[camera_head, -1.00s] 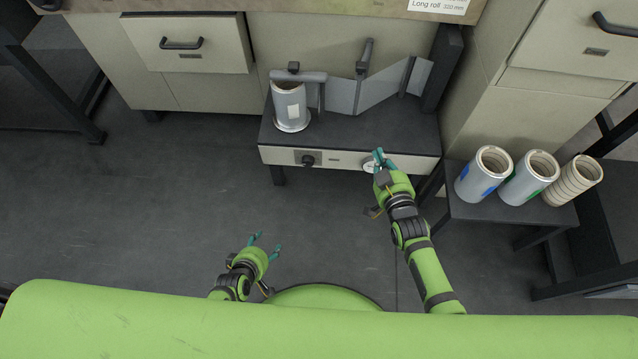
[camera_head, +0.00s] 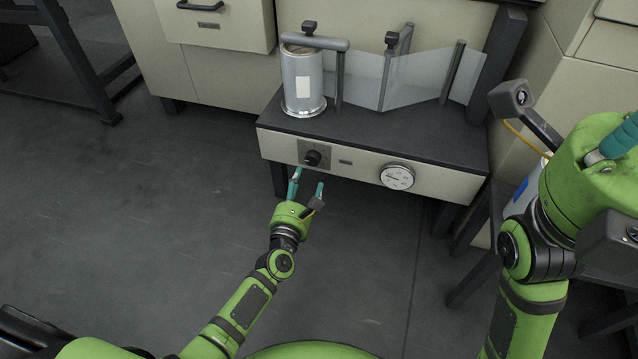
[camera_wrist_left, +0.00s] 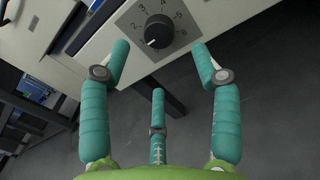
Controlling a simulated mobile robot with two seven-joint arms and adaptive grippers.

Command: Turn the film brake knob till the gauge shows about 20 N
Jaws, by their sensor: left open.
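The black film brake knob (camera_head: 312,158) sits on a grey plate on the machine's cream front panel. In the left wrist view the knob (camera_wrist_left: 158,31) has a numbered scale, and its white mark points to the lower left. My left gripper (camera_head: 307,180) is open just in front of and below the knob. In the wrist view its fingers (camera_wrist_left: 160,58) are spread either side below the knob, apparently not touching it. The round white gauge (camera_head: 397,176) is right of the knob; its reading is too small to tell. My right gripper (camera_head: 618,143) is at the right edge, partly cut off.
A silver film roll (camera_head: 303,85) stands on the dark machine top (camera_head: 400,126), with clear film (camera_head: 410,78) running right past posts. A small dark side table (camera_head: 478,238) stands at right, partly behind my right arm. The floor left of the machine is clear.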

